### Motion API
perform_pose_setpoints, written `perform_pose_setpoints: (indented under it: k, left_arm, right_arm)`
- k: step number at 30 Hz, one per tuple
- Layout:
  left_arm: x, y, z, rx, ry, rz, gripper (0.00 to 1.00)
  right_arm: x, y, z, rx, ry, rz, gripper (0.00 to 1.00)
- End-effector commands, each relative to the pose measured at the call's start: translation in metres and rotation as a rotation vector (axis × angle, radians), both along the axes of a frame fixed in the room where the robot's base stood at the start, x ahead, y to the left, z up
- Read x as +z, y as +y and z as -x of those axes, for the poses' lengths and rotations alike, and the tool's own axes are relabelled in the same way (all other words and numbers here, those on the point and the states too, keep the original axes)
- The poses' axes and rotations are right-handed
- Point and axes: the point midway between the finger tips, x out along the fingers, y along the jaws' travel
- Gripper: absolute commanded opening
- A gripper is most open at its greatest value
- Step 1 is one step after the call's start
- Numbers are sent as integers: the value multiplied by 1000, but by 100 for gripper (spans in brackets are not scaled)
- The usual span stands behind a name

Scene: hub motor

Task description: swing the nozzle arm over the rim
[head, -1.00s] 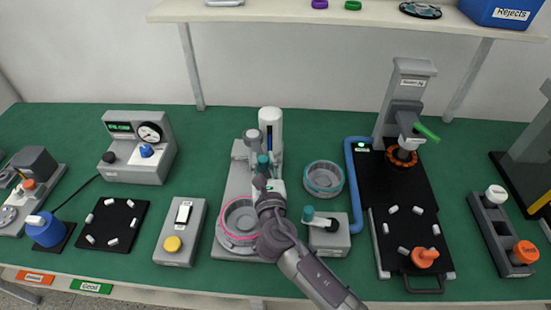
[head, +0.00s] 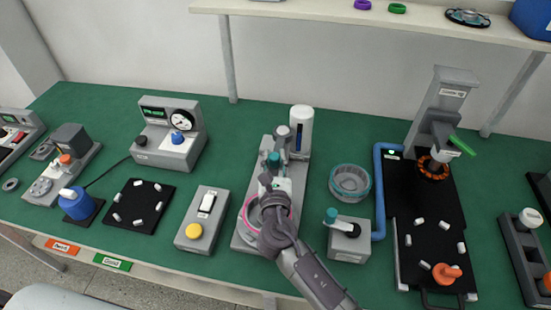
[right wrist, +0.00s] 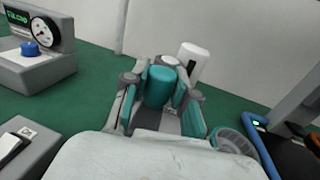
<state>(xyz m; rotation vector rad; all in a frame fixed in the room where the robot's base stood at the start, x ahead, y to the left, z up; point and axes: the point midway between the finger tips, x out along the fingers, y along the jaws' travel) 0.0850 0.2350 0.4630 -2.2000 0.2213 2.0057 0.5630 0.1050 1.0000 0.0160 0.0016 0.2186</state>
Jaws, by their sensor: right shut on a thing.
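The dispensing station (head: 250,232) is a grey base with a white upright cylinder (head: 301,128) at its back. A grey cup with a pink rim (head: 247,212) sits on its front, partly hidden by my right arm. My right gripper (head: 274,182) is above the base, over the cup's back side. In the right wrist view, its two fingers (right wrist: 160,105) are closed on either side of a teal upright knob (right wrist: 160,86), which appears to belong to the nozzle arm. The nozzle tip is hidden, so its place over the rim cannot be told. My left gripper is not in view.
Right of the station are a teal-rimmed ring (head: 350,182) and a grey block with a teal lever (head: 349,240). Left is a switch box with a yellow button (head: 202,218). A gauge box (head: 170,135) stands behind it. Green table shows between these.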

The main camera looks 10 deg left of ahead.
Motion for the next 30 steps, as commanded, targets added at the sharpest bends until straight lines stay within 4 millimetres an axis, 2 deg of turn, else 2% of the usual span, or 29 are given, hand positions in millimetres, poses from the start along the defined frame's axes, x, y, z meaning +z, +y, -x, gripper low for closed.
perform_pose_setpoints:
  k: [3,4,8,17,20,23,30]
  left_arm:
    - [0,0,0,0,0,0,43]
    - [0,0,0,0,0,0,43]
    - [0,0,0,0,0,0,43]
    - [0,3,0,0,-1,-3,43]
    - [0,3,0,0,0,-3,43]
    - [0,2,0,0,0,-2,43]
    - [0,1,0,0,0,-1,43]
  right_arm:
    - [0,2,1,5,1,-3,0]
    - [0,2,1,5,1,-3,30]
    - [0,1,0,4,0,-2,52]
    - [0,0,1,1,0,0,54]
    - [-1,-1,6,2,1,0,54]
    - [-1,-4,20,2,1,-1,54]
    - [-2,-15,70,3,3,0,54]
